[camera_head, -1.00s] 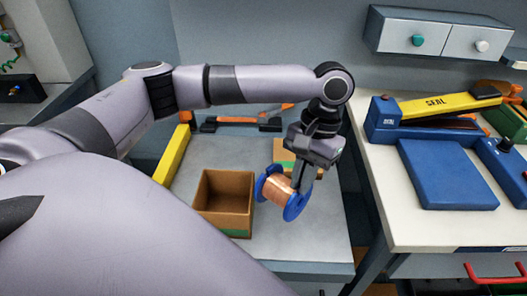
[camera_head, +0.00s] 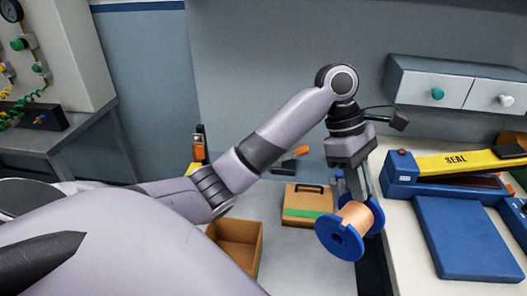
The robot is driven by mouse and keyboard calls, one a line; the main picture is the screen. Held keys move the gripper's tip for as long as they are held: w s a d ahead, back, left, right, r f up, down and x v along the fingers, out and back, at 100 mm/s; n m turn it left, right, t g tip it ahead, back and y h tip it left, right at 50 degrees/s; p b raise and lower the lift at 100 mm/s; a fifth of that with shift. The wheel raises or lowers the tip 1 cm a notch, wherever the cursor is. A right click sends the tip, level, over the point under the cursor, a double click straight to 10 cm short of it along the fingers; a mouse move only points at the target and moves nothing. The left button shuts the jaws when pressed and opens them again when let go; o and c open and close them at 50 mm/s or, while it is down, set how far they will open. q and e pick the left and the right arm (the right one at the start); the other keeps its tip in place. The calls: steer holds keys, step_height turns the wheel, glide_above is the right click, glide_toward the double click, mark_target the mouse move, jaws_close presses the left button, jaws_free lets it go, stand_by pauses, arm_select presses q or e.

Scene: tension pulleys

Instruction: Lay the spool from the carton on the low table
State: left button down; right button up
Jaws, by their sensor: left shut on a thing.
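The spool (camera_head: 355,216) has blue flanges and a copper-coloured winding. My left gripper (camera_head: 357,198) is shut on it and holds it tilted in the air, to the right of the cartons in the picture. An open, brown carton (camera_head: 240,238) stands on the low table (camera_head: 300,262); part of it is hidden behind my left arm. The bare grey top of the low table shows below the spool and to its left. My right gripper is not in view.
A closed brown box (camera_head: 307,202) with a green stripe and dark handle stands behind the open carton. The white workbench (camera_head: 405,225) on the right carries a blue sealer (camera_head: 463,238) with a yellow arm. Drawers (camera_head: 470,88) hang on the back wall.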

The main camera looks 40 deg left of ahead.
arm_select(q)
steer(key=a+f+n+t, duration=0.1)
steer(key=a+n+t, duration=0.3)
steer(key=a+n, duration=0.25)
step_height(320, 180, down, 20)
steer(key=shift+d+f+n+p, duration=0.15)
steer(key=shift+d+n+p, duration=0.15)
steer(key=shift+n+p, duration=0.15)
steer(key=shift+f, duration=0.1)
steer(key=c, duration=1.6)
jaws_free()
steer(key=shift+f+y, duration=0.2)
steer(key=shift+y, duration=0.1)
steer(key=o, duration=0.4)
steer(key=v, duration=1.2)
steer(key=shift+r, duration=0.25)
steer(key=shift+w, duration=0.2)
